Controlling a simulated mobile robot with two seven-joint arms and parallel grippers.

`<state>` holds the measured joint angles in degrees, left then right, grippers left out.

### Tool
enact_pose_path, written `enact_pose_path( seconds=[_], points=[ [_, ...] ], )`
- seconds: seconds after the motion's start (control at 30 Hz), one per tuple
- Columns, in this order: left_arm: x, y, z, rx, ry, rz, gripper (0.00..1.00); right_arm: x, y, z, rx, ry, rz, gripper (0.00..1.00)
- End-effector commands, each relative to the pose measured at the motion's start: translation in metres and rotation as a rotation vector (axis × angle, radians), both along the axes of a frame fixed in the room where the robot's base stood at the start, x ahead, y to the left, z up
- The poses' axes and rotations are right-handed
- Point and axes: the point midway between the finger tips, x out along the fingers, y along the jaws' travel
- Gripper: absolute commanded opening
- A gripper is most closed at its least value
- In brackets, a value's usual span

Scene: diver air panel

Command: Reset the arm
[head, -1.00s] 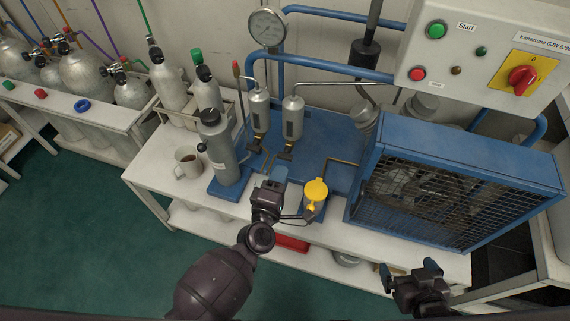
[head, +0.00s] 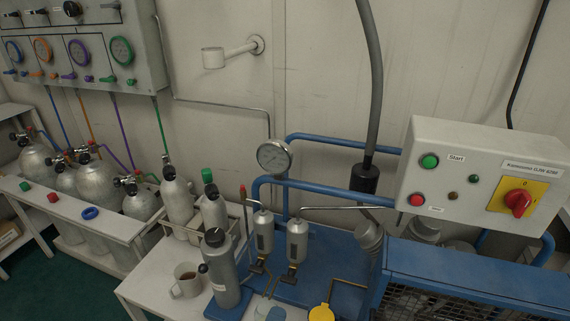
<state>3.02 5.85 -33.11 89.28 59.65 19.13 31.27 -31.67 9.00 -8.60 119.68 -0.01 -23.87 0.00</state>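Only the tips of my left gripper (head: 269,311) show, at the bottom edge of the head view. They are in front of the blue compressor base, between the grey bottle (head: 225,272) and the yellow cap (head: 321,313). Whether the fingers are open or shut cannot be made out, and I see nothing held in them. The rest of my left arm is below the picture. My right gripper and arm are out of view.
A mug (head: 186,283) stands left of the grey bottle. Two metal filters (head: 297,240) and a gauge (head: 273,156) rise behind. The control box (head: 470,182) and blue compressor housing (head: 480,275) fill the right. Gas cylinders (head: 92,184) stand at left.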

Motion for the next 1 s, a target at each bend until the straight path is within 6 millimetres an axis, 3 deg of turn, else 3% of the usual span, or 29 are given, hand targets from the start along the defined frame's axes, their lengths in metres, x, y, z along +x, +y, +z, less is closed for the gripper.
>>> enact_pose_path(
  seconds=[0.13, 0.23, 0.37, 0.47, 0.57, 0.7, 0.9, 1.0],
  points=[
    [-0.003, -0.008, -0.003, 0.1, -0.013, -0.053, 0.39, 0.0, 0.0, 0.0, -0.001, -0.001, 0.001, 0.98],
    [-0.003, -0.018, 0.009, 0.277, -0.085, -0.138, 0.39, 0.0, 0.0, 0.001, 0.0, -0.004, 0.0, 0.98],
    [-0.001, -0.008, 0.027, 0.576, -0.192, -0.208, 0.39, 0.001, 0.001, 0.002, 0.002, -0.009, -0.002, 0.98],
    [-0.01, 0.019, 0.03, 0.823, -0.222, -0.231, 0.39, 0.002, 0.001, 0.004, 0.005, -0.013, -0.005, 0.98],
    [-0.026, 0.06, 0.027, 1.076, -0.206, -0.24, 0.39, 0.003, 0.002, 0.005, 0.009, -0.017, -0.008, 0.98],
    [-0.062, 0.132, 0.019, 1.399, -0.103, -0.244, 0.39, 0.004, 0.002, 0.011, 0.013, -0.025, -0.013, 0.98],
    [-0.125, 0.216, 0.014, 1.621, 0.078, -0.227, 0.39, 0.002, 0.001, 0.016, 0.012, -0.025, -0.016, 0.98],
    [-0.152, 0.237, 0.008, 1.638, 0.142, -0.23, 0.39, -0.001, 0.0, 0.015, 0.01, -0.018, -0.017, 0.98]
  ],
)
